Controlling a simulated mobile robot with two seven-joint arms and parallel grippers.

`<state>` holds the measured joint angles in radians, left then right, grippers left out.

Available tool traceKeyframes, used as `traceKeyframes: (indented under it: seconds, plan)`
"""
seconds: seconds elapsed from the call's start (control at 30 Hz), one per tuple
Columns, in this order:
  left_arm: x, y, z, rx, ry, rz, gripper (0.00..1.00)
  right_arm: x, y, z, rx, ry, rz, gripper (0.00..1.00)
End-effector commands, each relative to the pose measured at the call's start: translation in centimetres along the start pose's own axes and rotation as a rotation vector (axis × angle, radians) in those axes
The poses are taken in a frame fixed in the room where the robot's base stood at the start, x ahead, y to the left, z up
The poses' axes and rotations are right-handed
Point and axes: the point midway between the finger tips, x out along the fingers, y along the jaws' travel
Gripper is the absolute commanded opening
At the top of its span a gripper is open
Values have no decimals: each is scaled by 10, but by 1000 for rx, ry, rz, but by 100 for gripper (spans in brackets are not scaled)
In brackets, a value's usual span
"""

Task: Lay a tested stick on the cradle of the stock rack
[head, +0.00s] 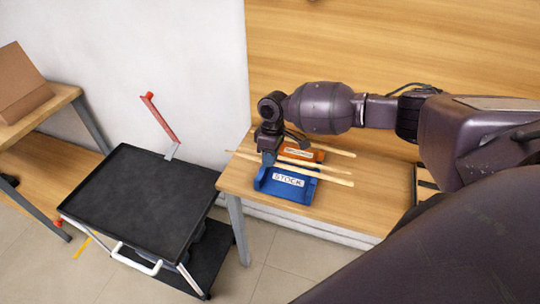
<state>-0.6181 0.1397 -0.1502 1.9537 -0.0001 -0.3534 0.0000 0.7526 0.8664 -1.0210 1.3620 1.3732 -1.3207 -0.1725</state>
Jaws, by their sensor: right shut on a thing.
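The blue stock rack (298,196), labelled STOCK, stands on the wooden table. An orange rack (319,155) stands just behind it; its label is too small to read surely. Several thin pale sticks lie across or over the two racks. One stick (342,181) passes over the blue rack and sticks out to the right. Another stick (340,152) reaches right from the orange rack. My right gripper (268,160) points down at the left end of the blue rack, shut on a stick (239,154) whose thin end shows to its left. The fingertips are partly hidden, and whether this stick touches the cradle is unclear. My left gripper is out of view.
A wooden shelf with a cardboard box (22,85) is at far left. A wood panel rises behind the table. The table's front right is clear.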

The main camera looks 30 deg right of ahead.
Motion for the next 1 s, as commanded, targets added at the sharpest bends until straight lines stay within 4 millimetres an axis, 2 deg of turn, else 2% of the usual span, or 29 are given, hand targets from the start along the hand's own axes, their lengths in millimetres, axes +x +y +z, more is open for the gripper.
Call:
traceKeyframes:
  seconds: [0.33,0.53,0.8,1.0]
  plan:
    - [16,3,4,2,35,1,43,29,6,0,1,1,1,0]
    - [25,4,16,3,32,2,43,46,10,1,2,-2,-1,0]
    - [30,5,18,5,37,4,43,63,13,0,2,0,-1,0]
    - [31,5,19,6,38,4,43,67,14,0,2,0,-1,0]
